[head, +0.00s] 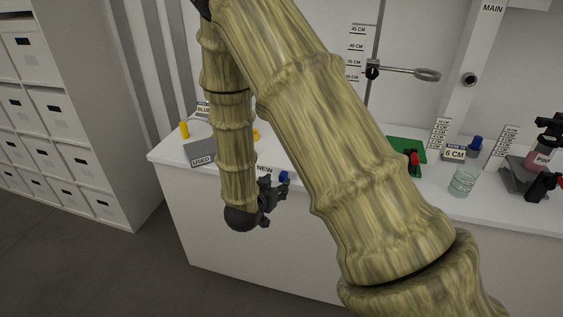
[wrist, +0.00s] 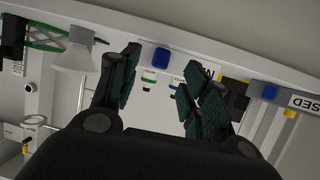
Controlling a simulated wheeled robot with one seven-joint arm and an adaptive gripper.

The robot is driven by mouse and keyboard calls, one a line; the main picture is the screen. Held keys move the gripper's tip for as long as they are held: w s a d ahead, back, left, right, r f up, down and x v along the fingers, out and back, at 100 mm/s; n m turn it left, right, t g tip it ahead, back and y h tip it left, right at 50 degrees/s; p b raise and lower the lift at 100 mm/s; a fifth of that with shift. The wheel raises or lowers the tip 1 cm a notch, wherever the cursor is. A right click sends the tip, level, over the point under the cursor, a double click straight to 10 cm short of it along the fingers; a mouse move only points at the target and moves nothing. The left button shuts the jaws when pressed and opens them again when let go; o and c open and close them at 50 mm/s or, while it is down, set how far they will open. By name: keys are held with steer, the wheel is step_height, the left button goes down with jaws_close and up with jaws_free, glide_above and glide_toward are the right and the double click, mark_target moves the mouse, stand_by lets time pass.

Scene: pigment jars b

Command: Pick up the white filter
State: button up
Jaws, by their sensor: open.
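My gripper (head: 272,193) hangs in front of the bench's near edge, below the NEW label (head: 265,170). In the wrist view its two dark fingers (wrist: 158,85) are spread apart with nothing held between them. I cannot pick out the white filter with certainty. A pale cone-shaped piece (wrist: 75,58) shows at the left of the wrist view, apart from the fingers. Small white pieces with green and blue marks (wrist: 148,82) show beyond the finger gap. My arm hides much of the middle of the bench in the head view.
A grey box labelled USED (head: 202,150) stands at the bench's left end beside a yellow piece (head: 184,130). A blue piece (head: 284,176) is near my gripper. A green mat (head: 405,145), glass beaker (head: 463,182) and ring stand (head: 413,72) are to the right.

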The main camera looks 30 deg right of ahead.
mark_target(281, 180)
steer(key=shift+p+x, duration=1.25)
steer(key=shift+x, duration=1.95)
steer(key=shift+w+a+f, duration=0.1)
steer(key=shift+a, duration=0.05)
jaws_close()
